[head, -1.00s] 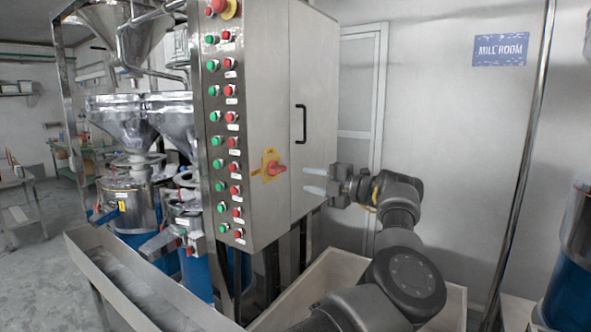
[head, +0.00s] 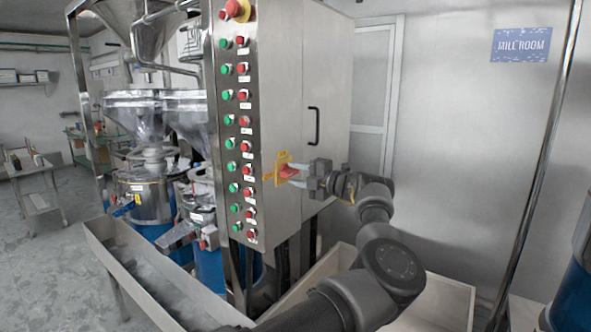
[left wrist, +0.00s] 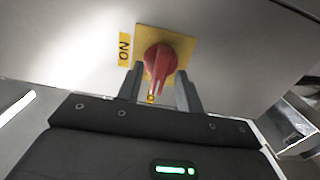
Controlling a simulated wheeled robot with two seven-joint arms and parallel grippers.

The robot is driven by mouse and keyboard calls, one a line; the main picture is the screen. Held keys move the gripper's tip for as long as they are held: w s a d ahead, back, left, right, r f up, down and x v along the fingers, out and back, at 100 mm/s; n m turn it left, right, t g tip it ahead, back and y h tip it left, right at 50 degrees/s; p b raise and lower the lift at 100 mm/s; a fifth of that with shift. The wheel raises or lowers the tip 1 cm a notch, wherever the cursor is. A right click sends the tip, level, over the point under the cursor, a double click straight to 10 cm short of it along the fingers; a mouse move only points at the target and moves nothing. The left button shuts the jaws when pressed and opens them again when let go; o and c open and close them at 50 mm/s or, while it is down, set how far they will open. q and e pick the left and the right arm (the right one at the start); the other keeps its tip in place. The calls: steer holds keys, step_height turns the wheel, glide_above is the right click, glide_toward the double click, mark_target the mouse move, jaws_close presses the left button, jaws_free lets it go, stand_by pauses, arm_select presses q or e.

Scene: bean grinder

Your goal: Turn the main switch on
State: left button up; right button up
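The main switch is a red rotary knob (head: 288,172) on a yellow plate (head: 281,160), on the side face of the steel control cabinet (head: 290,90). My left gripper (head: 296,171) is at the knob. In the left wrist view the fingers (left wrist: 160,88) stand on either side of the red knob (left wrist: 160,60), with a visible gap to its handle. The handle points down toward the gripper, near a small yellow mark. A yellow "ON" label (left wrist: 124,48) is left of the plate. My right gripper is not in view.
Green and red push buttons (head: 243,120) run down the cabinet's front edge, with a larger red button (head: 234,9) on top. A black door handle (head: 313,126) is above my gripper. A steel trough (head: 160,280) and a pale bin (head: 440,300) are below.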

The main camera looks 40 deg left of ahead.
arm_select(q)
steer(key=shift+a, duration=0.35)
steer(key=shift+c, duration=0.5)
jaws_close()
